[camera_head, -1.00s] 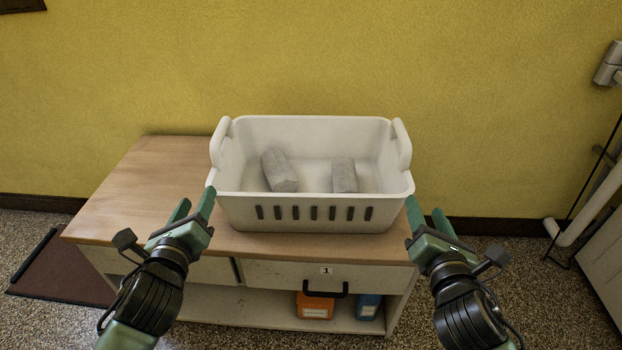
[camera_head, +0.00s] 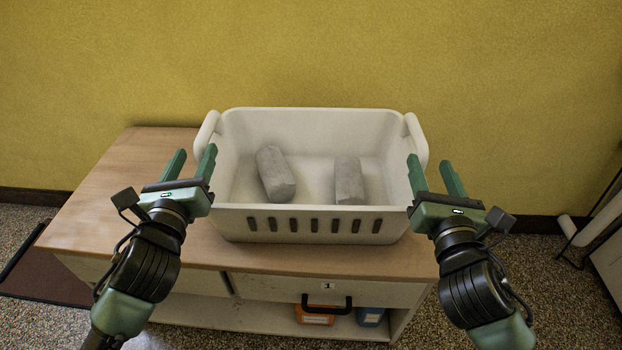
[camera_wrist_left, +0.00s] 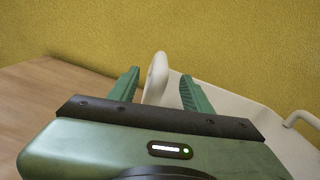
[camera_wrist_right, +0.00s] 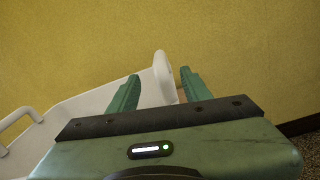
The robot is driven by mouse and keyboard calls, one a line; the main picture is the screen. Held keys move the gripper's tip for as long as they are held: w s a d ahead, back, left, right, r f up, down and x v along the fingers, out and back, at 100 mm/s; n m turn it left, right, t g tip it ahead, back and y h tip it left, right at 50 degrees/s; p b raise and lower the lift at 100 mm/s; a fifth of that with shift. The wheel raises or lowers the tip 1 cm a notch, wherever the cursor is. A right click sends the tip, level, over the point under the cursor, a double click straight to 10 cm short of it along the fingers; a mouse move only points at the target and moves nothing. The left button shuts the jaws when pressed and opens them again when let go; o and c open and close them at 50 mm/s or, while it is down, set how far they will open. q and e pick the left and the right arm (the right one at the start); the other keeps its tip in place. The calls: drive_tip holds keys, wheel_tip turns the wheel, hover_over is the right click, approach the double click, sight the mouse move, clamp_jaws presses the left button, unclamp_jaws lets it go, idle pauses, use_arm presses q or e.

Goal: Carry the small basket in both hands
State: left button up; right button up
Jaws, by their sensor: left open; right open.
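The small white basket (camera_head: 312,222) stands on the wooden-topped cabinet, with two grey rolls (camera_head: 275,174) and (camera_head: 348,181) lying inside. It has a raised handle on each short side. My left gripper (camera_head: 192,160) is open at the basket's left side. In the left wrist view the left handle (camera_wrist_left: 157,78) shows between its fingers, farther ahead. My right gripper (camera_head: 432,170) is open at the right side. In the right wrist view the right handle (camera_wrist_right: 162,76) shows between its fingers. Neither gripper visibly grips a handle.
The cabinet top (camera_head: 130,185) is bare to the left of the basket. A yellow wall (camera_head: 310,50) rises behind. An orange box (camera_head: 314,315) and a blue box (camera_head: 370,317) stand on the lower shelf. A white pipe (camera_head: 598,222) is at far right.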

sight(203, 128)
use_arm(q)
drive_tip(key=w, duration=0.7)
drive_tip(key=shift+w+d, duration=0.15)
drive_tip(key=shift+w, duration=0.15)
use_arm(e)
drive_tip(key=w, duration=1.1)
drive_tip(key=shift+w+d, duration=0.2)
drive_tip(key=shift+w, duration=0.1)
use_arm(q)
clamp_jaws()
use_arm(e)
clamp_jaws()
use_arm(q)
drive_tip(key=shift+r, duration=0.3)
use_arm(e)
drive_tip(key=shift+r, duration=0.3)
